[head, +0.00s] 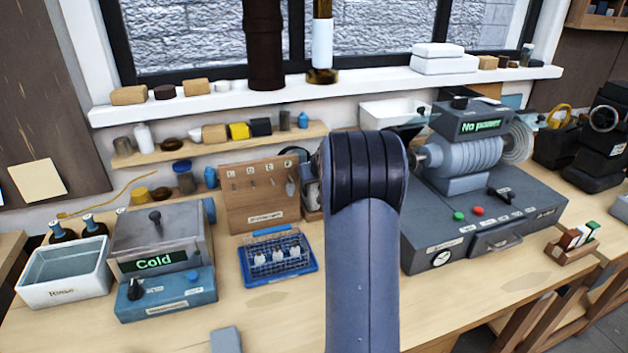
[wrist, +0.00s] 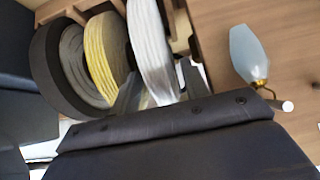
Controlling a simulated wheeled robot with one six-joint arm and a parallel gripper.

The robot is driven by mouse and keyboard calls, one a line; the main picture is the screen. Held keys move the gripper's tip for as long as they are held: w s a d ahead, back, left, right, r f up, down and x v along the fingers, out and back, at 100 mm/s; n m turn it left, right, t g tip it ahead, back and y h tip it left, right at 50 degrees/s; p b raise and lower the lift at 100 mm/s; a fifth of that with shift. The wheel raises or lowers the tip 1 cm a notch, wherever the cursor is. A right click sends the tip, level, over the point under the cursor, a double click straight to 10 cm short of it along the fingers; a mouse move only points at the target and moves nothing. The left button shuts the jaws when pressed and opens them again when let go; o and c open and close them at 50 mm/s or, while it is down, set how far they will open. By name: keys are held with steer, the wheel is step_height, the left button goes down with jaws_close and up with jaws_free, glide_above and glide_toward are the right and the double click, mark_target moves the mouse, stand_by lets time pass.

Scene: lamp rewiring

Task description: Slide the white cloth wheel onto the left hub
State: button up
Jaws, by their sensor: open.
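In the wrist view a white ridged wheel (wrist: 150,50), which looks like the cloth one, stands on edge at the right end of a row of wheels. My gripper (wrist: 160,88) is open, with one grey finger on each side of this wheel's lower edge. I cannot tell whether the fingers touch it. In the head view the left hub (head: 428,155) sticks out of the left side of the grey ridged motor and looks bare. A pale wheel (head: 517,141) sits at the motor's right side. My arm hides the gripper in the head view.
A yellow wheel (wrist: 105,55), a pale grey wheel (wrist: 74,60) and a dark wheel (wrist: 46,72) stand beside the white one. The machine (head: 450,230) shows "No power". A blue bottle basket (head: 278,262) sits left of my arm.

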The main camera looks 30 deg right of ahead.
steer(key=shift+c, duration=0.5)
steer(key=c, duration=0.7)
steer(key=shift+o, duration=0.2)
steer(key=shift+r+p, duration=1.5)
steer(key=shift+r, duration=1.05)
steer(key=shift+r, duration=0.1)
